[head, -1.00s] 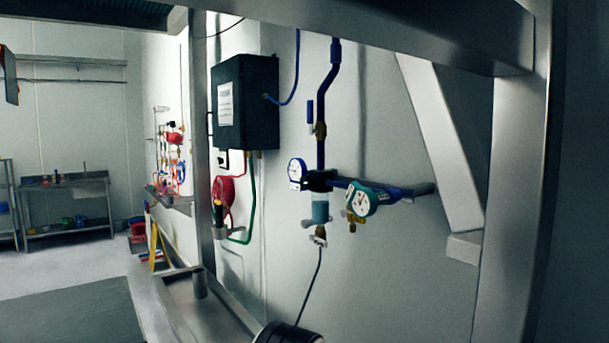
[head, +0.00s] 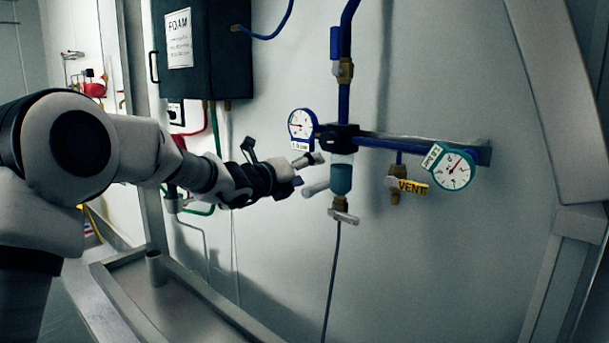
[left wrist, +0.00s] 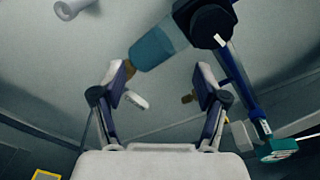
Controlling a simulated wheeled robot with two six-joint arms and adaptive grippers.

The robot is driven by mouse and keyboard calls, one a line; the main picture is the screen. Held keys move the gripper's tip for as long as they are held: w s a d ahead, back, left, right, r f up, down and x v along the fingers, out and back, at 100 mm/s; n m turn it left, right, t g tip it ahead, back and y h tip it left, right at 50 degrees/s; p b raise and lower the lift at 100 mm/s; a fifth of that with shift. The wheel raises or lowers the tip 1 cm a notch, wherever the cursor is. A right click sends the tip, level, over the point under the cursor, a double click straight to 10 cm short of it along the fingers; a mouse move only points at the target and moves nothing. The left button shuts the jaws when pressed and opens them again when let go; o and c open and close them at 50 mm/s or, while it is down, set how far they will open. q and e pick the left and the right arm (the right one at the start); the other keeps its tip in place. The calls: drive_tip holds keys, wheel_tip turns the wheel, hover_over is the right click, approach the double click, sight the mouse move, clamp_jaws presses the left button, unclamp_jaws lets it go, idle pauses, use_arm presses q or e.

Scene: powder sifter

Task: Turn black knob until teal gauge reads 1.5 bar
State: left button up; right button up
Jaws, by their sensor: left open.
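The black knob (head: 338,138) sits on the blue pipe assembly, above a translucent teal bowl (head: 341,176). In the left wrist view the knob (left wrist: 211,24) is at the top, beyond the fingers. The teal gauge (head: 454,170) is at the right end of the pipe; its red needle points up and right, and its reading is too small to tell. It also shows edge-on in the left wrist view (left wrist: 278,151). My left gripper (head: 313,174) is open and empty, left of the bowl and lower than the knob, apparently not touching them. My right gripper is not in view.
A blue gauge (head: 302,125) is just left of the knob. A brass valve with a yellow VENT tag (head: 413,187) hangs between bowl and teal gauge. A dark FOAM box (head: 215,55) is upper left. A metal ledge (head: 165,305) runs below. The wall at right is mostly clear.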

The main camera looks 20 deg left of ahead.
sight(325, 140)
use_arm(q)
drive_tip(key=shift+t, duration=0.5)
drive_tip(key=r+p, duration=0.1)
drive_tip(key=r, duration=0.1)
drive_tip(key=w+d+r, duration=0.1)
drive_tip(key=r, duration=0.1)
drive_tip(key=d+r+p, duration=0.1)
drive_tip(key=r, duration=0.2)
drive_tip(key=shift+w+d+r+p, duration=0.1)
drive_tip(key=shift+w+d+p, duration=0.1)
drive_tip(key=shift+p, duration=0.1)
drive_tip(key=w+p, duration=0.1)
drive_tip(key=w, duration=0.1)
drive_tip(key=w+f, duration=0.1)
drive_tip(key=w, duration=0.1)
drive_tip(key=shift+p, duration=0.35)
drive_tip(key=shift+s+d+r, duration=0.15)
drive_tip(key=shift+s+d, duration=0.05)
drive_tip(key=shift+d, duration=0.25)
drive_tip(key=shift+a, duration=0.15)
drive_tip(key=c, duration=1.2)
